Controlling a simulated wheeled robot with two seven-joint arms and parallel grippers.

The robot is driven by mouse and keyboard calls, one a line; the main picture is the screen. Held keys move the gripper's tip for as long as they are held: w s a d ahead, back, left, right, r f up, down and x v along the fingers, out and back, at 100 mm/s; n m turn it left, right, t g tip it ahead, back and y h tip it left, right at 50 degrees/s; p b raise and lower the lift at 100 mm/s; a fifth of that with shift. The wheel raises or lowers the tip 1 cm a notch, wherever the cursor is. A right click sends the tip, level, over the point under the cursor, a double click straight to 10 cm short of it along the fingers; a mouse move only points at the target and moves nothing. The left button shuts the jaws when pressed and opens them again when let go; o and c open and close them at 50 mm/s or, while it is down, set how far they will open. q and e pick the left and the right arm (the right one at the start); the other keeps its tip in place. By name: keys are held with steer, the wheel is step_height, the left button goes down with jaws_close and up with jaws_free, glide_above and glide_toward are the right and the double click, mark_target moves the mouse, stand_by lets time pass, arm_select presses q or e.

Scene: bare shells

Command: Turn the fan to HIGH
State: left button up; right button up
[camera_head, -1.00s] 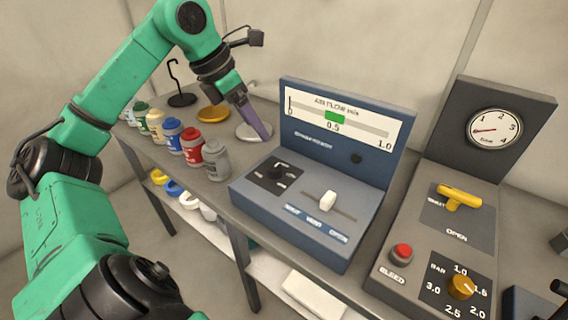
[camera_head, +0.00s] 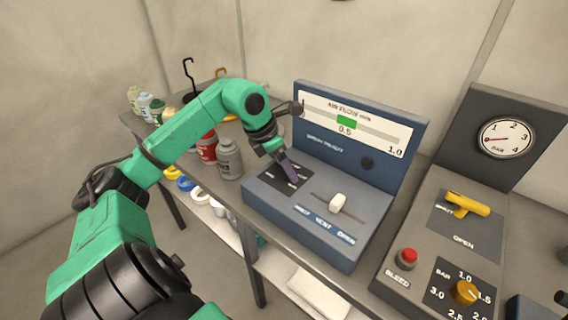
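The blue control box (camera_head: 267,214) stands on the bench, with an air flow scale (camera_head: 378,126) on its back panel; the green marker (camera_head: 346,121) sits by 0.5. A black dial plate (camera_head: 270,179) with white marks is at the left of its sloped top. My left gripper (camera_head: 291,178), with purple fingers, points down onto this plate and covers its knob. I cannot tell whether the fingers touch or hold the knob, or which mark it points to. A white slider (camera_head: 338,202) sits in a slot to the right. My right gripper is not in view.
A grey box to the right carries a yellow lever (camera_head: 467,205), a red bleed button (camera_head: 407,256), a yellow bar knob (camera_head: 465,292) and a round gauge (camera_head: 506,138). Spray cans, including a grey one (camera_head: 229,160), stand close left of the blue box.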

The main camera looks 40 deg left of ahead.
arm_select(q)
jaws_close()
